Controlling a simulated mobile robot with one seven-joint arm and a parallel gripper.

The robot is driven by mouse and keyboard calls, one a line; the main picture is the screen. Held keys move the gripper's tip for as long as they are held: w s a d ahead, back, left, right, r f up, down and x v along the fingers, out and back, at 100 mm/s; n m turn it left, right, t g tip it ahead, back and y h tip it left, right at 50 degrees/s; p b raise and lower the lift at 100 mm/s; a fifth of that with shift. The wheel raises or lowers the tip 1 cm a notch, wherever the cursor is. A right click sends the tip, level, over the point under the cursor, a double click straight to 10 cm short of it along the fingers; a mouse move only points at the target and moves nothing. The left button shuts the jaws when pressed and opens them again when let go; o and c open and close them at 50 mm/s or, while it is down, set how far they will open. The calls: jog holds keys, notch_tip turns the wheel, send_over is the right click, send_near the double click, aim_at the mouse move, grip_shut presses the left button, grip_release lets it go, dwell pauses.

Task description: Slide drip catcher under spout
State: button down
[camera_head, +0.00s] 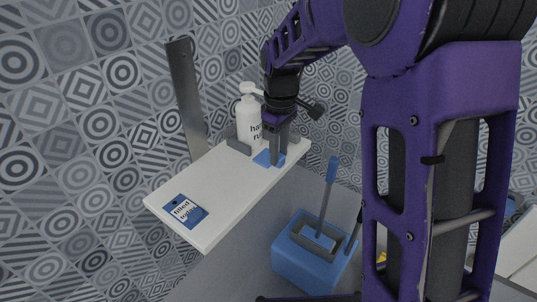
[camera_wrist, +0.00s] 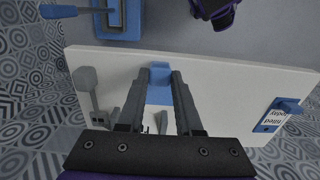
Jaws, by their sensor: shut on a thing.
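The blue drip catcher (camera_head: 263,159) lies on the white shelf, in front of the white hand-rub bottle (camera_head: 246,122) with its pump spout on top. My gripper (camera_head: 277,160) reaches down from above and is shut on the catcher. In the wrist view the catcher (camera_wrist: 160,93) shows between my two dark fingers (camera_wrist: 161,76), with a raised blue part near the fingertips. In the head view my gripper hides part of the catcher and stands just right of the bottle. I cannot tell exactly how the catcher lies relative to the spout.
A blue "filled today" tag (camera_head: 186,211) lies at the shelf's near left end. A low grey block (camera_head: 239,147) stands by the bottle's base. A blue bin (camera_head: 308,262) with a grey-rimmed opening and a blue-handled tool is below the shelf. The shelf (camera_head: 215,185) is clear between tag and catcher.

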jog(key=shift+w+d+r, duration=0.1)
jog(key=shift+w+d, duration=0.85)
jog(key=shift+w, duration=0.3)
jog(key=c, duration=0.6)
grip_release()
jog(key=shift+o, duration=0.2)
notch_tip(320, 180, up, 17)
jog(key=p, duration=0.3)
jog(key=shift+r, duration=0.15)
